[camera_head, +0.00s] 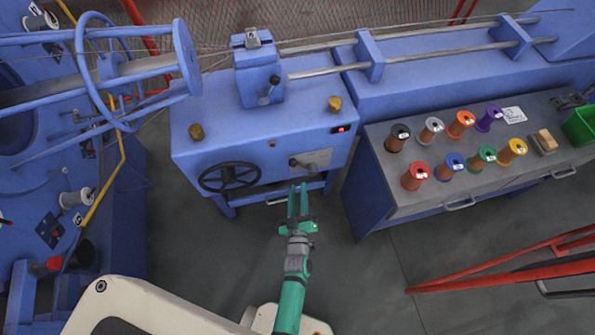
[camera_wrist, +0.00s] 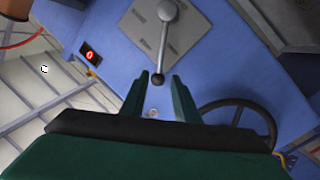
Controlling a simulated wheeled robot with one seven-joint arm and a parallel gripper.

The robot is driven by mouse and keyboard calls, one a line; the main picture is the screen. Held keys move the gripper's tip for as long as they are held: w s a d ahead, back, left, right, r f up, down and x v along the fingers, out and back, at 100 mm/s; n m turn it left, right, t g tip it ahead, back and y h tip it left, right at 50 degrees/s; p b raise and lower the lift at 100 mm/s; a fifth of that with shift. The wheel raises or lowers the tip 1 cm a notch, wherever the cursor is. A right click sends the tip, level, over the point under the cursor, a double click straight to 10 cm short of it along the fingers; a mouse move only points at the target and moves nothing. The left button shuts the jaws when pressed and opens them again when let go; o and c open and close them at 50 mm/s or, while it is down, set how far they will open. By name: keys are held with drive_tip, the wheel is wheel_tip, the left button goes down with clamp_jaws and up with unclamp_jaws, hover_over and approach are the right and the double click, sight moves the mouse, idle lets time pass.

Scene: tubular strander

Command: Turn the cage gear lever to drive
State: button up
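The gear lever (camera_head: 296,162) sits on a grey plate (camera_head: 318,160) on the front of the blue machine housing. In the wrist view the lever (camera_wrist: 164,45) shows a round pale hub at its top end and a dark ball knob at its lower end, on the grey plate (camera_wrist: 188,25). My gripper (camera_head: 298,190) is in front of the housing, just below the lever in the head view. In the wrist view my gripper (camera_wrist: 160,85) has its two green fingers apart, with the knob beyond and between the tips. Nothing is between the fingers.
A black handwheel (camera_head: 229,177) is left of the lever, and a red display (camera_head: 341,129) is above right. A grey bench (camera_head: 400,205) with several coloured spools stands to the right. Red rails (camera_head: 510,268) are at lower right. The floor below the housing is clear.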

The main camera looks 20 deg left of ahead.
drive_tip(key=x, duration=0.8)
drive_tip(key=shift+c, duration=0.7)
clamp_jaws()
